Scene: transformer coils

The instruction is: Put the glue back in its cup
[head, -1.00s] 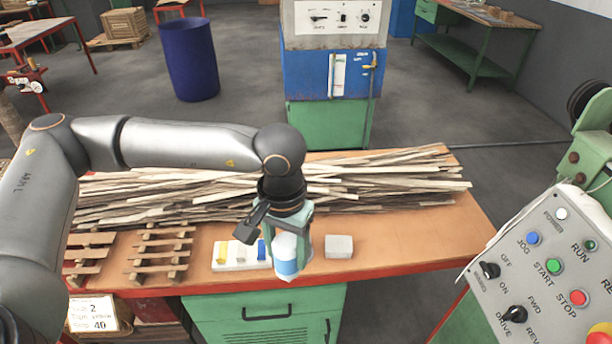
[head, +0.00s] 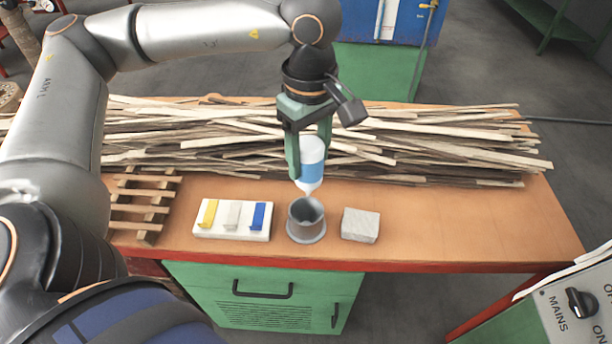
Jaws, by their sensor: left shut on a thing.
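The glue (head: 311,166) is a white bottle with a blue band and a narrow tip that points down. My left gripper (head: 308,165) is shut on it and holds it upright, nozzle down, above the bench. The grey cup (head: 306,222) stands on the bench near the front edge, open at the top and dark inside. The glue's tip is just above the cup's rim, near its back side; I cannot tell the exact gap. My right gripper is not in view.
A white block with yellow, white and blue clips (head: 232,220) lies left of the cup. A grey block (head: 360,225) lies close on its right. A heap of wooden strips (head: 420,145) fills the back of the bench (head: 480,225). A slatted wooden rack (head: 141,205) is at left.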

